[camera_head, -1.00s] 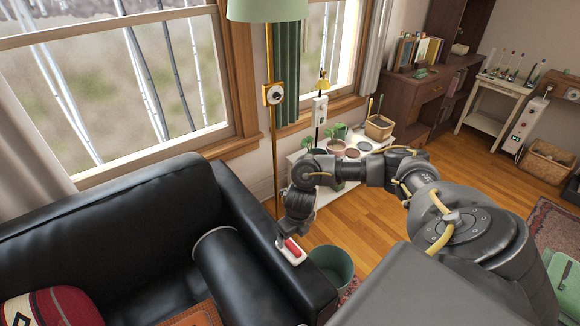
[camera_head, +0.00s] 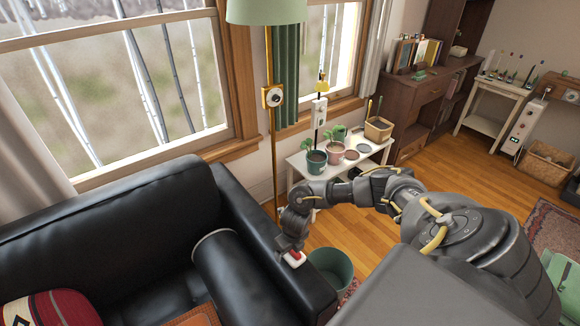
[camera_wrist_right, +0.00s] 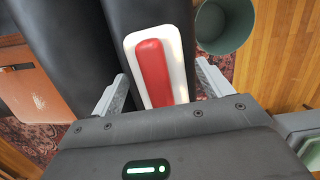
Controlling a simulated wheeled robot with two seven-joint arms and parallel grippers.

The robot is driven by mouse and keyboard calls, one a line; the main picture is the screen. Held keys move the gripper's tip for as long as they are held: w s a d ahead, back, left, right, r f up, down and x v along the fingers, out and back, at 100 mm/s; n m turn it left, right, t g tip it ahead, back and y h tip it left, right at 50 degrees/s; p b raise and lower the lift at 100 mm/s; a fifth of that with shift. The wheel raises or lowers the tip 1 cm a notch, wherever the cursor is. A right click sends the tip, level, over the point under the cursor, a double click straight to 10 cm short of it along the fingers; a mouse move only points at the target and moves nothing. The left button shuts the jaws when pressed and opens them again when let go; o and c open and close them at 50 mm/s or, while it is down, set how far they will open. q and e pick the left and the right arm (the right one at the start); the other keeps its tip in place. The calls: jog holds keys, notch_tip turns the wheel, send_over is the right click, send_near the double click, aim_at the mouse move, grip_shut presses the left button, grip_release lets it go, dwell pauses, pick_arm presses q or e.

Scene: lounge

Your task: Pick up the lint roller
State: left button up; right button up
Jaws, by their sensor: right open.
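A red and white thing, which I take to be the lint roller (camera_head: 294,258), lies on the black sofa's arm. In the right wrist view the lint roller (camera_wrist_right: 153,70) shows a red top on a white, rounded base. My right gripper (camera_head: 291,248) is just above it and partly hides it in the head view. In the right wrist view the open fingers of my right gripper (camera_wrist_right: 163,78) stand to either side of its near end, with gaps on both sides. The near end is hidden by the gripper body. My left gripper is not in view.
The black leather sofa (camera_head: 110,225) fills the left, with a red patterned cushion (camera_head: 50,308). A green bin (camera_head: 332,268) stands on the floor beside the sofa arm. A floor lamp pole (camera_head: 271,145) rises behind, and a low white table (camera_head: 375,158) holds potted plants.

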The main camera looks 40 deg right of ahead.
jog(key=c, duration=1.1)
jog(key=shift+c, duration=0.2)
jog(key=shift+r, duration=0.1)
jog(key=shift+r, duration=0.4)
jog(key=r, duration=0.2)
jog(key=shift+a+r, duration=0.2)
jog(key=shift+r, duration=0.2)
jog(key=s+a+r+p, duration=0.3)
jog(key=s+a+r, duration=0.5)
jog(key=a+r, duration=0.1)
jog(key=shift+s+a+r+p, duration=0.15)
jog(key=shift+s+a+p, duration=0.2)
jog(key=shift+a, duration=0.45)
